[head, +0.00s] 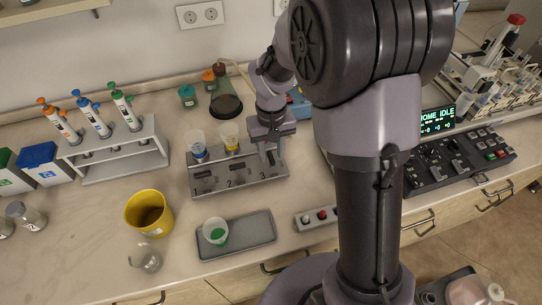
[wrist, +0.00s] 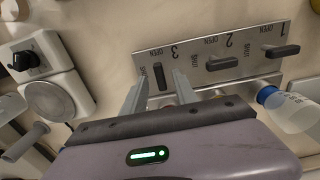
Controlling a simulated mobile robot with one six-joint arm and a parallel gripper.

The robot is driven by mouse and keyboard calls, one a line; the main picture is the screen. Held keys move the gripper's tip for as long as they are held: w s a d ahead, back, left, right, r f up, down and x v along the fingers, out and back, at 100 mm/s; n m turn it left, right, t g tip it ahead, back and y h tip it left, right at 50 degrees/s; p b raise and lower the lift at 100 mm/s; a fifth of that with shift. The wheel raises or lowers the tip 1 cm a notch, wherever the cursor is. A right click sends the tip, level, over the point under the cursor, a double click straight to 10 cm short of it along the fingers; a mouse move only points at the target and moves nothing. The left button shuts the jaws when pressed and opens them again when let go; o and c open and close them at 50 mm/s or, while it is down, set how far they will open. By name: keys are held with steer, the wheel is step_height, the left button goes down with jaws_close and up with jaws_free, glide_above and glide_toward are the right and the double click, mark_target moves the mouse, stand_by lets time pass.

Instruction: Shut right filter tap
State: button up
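The filter rack (head: 215,190) is a grey metal block with three dark lever taps marked 1, 2 and 3, each with OPEN and SHUT labels. Tap 3 is the right one in the head view, where my gripper (head: 272,152) covers it. In the wrist view, the panel (wrist: 195,62) appears reversed and the tap 3 lever (wrist: 160,76) is at left, standing crosswise to the panel. The tap 2 lever (wrist: 223,63) and tap 1 lever (wrist: 283,51) lie along it. My gripper (wrist: 159,82) is open, its fingers apart on both sides of the tap 3 lever; contact is unclear.
Filter cups with blue (head: 197,148) and yellow (head: 230,140) bases stand on the rack beside my gripper. A dark flask (head: 225,102) is behind. A grey tray (head: 250,235) with a cup and a yellow beaker (head: 149,212) are in front. A pipette stand (head: 120,160) is left.

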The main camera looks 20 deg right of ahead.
steer(key=shift+f, duration=0.35)
jaws_close()
